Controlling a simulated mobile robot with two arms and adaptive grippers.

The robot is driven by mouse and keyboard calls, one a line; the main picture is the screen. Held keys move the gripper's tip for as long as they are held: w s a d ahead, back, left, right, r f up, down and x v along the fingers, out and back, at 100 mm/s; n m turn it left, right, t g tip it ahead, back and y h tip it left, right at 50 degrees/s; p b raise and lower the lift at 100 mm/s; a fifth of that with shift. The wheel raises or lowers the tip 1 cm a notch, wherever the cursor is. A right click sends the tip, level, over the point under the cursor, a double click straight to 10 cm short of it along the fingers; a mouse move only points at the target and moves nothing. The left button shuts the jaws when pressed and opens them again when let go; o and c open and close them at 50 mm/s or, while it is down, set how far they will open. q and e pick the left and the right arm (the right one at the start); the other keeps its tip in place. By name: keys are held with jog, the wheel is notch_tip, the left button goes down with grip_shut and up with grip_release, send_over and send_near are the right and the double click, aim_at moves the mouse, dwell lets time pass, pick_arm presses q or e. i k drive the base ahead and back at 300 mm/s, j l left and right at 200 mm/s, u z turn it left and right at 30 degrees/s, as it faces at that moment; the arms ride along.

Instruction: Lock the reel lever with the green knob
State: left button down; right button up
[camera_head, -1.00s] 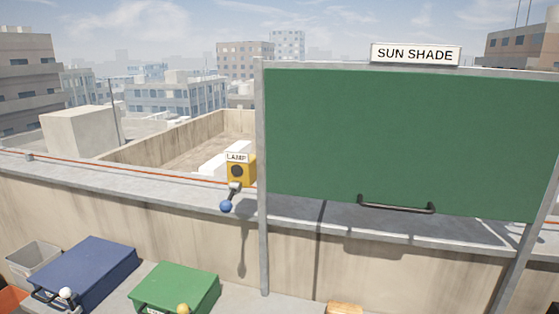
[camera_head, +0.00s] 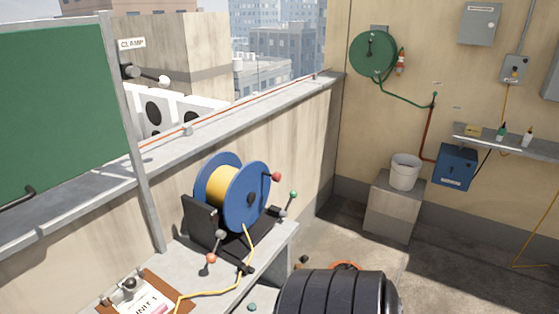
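A blue cable reel (camera_head: 244,199) wound with yellow cable stands in a black frame on a grey bench. A lever with a green knob (camera_head: 293,195) sticks up at the right of the reel's base. A lever with an orange-red knob (camera_head: 211,258) is at the front of the frame, its grey joint above the knob. A red knob (camera_head: 276,176) sits on the reel's right face. No gripper shows in the view.
A clipboard (camera_head: 140,295) lies at the bench's front left. A black ribbed cylinder (camera_head: 338,293) fills the bottom centre. The green shade panel (camera_head: 55,110) and a clamp lever (camera_head: 148,76) are at left. A white bucket (camera_head: 405,171) stands on a block at right. Floor between is open.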

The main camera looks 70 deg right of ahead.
aim_at(283, 214)
jog(key=z, duration=2.4)
